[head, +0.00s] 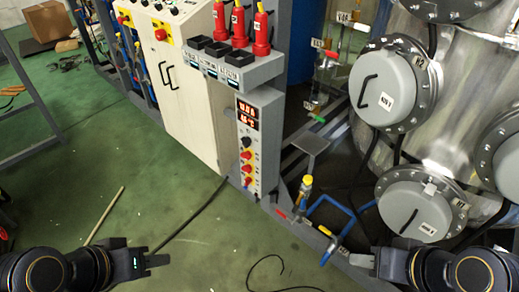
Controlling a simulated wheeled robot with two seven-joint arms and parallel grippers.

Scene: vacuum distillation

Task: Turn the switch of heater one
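A grey control panel (270,125) stands upright near the middle of the head view. It has a red lit display (247,115) on top. Below are a black knob (247,142) and several red and yellow switches (247,168) in a column. Their labels are too small to read, so I cannot tell which belongs to heater one. My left gripper (158,261) is at the lower left, well apart from the panel. My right gripper (360,260) is at the lower right, also apart from it. Neither visibly holds anything; their finger gaps are unclear.
A white cabinet (190,110) stands left of the panel. Red bottles (262,35) sit on the grey shelf above it. A large steel vessel with round flanges (390,85) and blue pipes fill the right.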

